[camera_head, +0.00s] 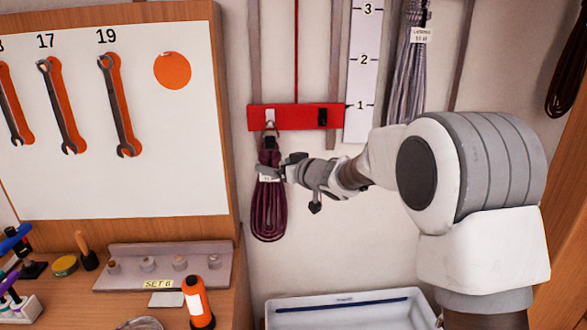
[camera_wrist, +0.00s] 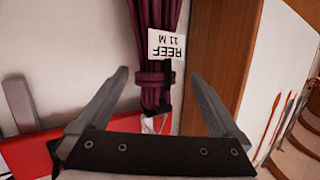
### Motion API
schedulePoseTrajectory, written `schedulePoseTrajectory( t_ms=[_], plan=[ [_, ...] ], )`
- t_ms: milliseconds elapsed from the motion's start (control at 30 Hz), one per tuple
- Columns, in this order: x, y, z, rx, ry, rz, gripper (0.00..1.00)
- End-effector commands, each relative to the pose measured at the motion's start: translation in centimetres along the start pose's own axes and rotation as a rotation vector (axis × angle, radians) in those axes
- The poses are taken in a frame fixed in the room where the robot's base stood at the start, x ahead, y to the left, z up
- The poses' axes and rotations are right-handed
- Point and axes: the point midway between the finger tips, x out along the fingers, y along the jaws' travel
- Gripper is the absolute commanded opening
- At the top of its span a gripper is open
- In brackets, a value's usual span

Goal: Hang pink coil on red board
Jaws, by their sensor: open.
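The pink coil (camera_head: 268,212), dark magenta with a white tag, hangs down in front of the wall below the left end of the red board (camera_head: 298,116). Its top loop is at the white hook (camera_head: 270,118); it appears to hang there. My gripper (camera_head: 272,168) is beside the coil's upper part. In the wrist view the coil (camera_wrist: 155,95), with its tag reading REEF 11 M, lies between the two spread fingers of my gripper (camera_wrist: 158,82). A gap shows on both sides. The exact contact at the hook is too small to tell.
A black hook (camera_head: 323,117) on the board's right side is empty. A grey coil (camera_head: 405,65) hangs to the right and a dark coil (camera_head: 569,70) at the far right. A tool board (camera_head: 120,185) stands left. A white tray (camera_head: 345,312) is below.

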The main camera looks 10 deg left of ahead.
Motion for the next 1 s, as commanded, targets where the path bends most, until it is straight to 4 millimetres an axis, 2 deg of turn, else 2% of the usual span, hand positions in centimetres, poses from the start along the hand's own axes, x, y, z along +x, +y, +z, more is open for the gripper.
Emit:
schedulePoseTrajectory(
  t_ms=[167,500,700,1000],
  plan=[
    [-2.7,0.1,-0.1,0.001,0.001,0.003,1.0],
    [-10.5,0.1,-0.3,0.0,0.004,0.003,1.0],
    [-14.4,0.0,-0.3,-0.001,0.004,0.002,1.0],
    [-17.2,0.3,-0.5,-0.006,0.003,0.023,1.0]
  ],
)
